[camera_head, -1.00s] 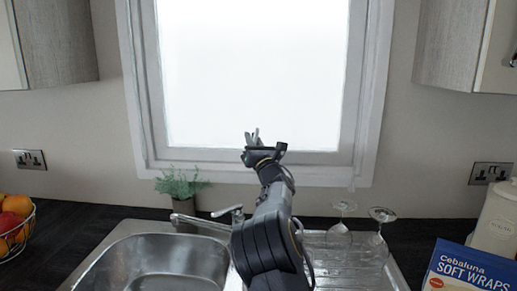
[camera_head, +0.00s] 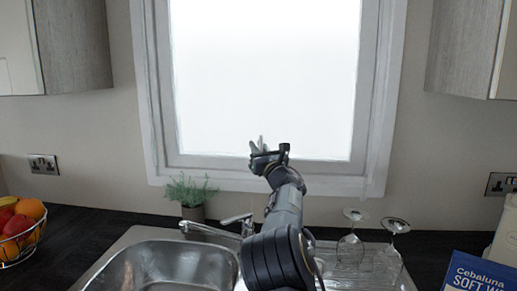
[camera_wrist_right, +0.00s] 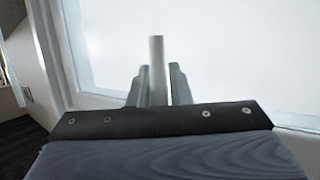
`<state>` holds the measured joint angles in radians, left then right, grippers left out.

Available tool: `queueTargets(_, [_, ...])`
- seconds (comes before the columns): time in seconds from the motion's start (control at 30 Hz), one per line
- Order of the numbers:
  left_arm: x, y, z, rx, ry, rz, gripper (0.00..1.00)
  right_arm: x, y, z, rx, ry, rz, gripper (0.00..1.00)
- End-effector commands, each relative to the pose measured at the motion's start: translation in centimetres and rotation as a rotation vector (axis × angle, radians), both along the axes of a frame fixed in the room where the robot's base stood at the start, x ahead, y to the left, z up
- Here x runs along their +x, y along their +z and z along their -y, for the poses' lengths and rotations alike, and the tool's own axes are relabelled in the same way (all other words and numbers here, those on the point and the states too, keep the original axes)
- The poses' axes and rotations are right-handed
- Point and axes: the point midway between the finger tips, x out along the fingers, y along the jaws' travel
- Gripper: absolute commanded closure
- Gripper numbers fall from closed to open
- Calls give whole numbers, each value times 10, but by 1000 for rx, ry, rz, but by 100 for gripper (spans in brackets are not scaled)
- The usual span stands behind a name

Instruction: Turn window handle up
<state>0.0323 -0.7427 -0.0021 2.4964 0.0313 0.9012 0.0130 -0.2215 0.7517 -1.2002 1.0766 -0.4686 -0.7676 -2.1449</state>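The window handle (camera_wrist_right: 158,68) shows in the right wrist view as a slim grey bar pointing straight up in front of the pale pane. My right gripper (camera_wrist_right: 159,88) has one dark finger on each side of it, very close to the bar. Whether the fingers press on it cannot be told. In the head view my right gripper (camera_head: 265,150) is at the lower window frame, and the handle shows there only as a small grey upright piece (camera_head: 261,143). The window (camera_head: 265,80) looks closed. My left gripper is out of view.
Below the arm are a steel sink (camera_head: 165,270) with a tap (camera_head: 212,231), and two upturned glasses (camera_head: 350,245) on the drainer. A potted plant (camera_head: 190,195) stands under the window. A fruit basket (camera_head: 20,235) is at left, a blue wraps box (camera_head: 478,277) at right.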

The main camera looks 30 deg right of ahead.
Motion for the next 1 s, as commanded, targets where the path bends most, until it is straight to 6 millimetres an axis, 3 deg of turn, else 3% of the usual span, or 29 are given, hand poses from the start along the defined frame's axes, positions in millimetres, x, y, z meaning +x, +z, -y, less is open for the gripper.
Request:
queueTargets(0.37, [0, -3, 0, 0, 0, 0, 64, -4, -2, -1, 3, 1, 1, 77])
queueTargets(0.73, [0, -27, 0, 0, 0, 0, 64, -58, -22, -8, 5, 2, 5, 77])
queueTargets(1.0, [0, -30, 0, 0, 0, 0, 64, -73, -27, -10, 0, 1, 1, 77])
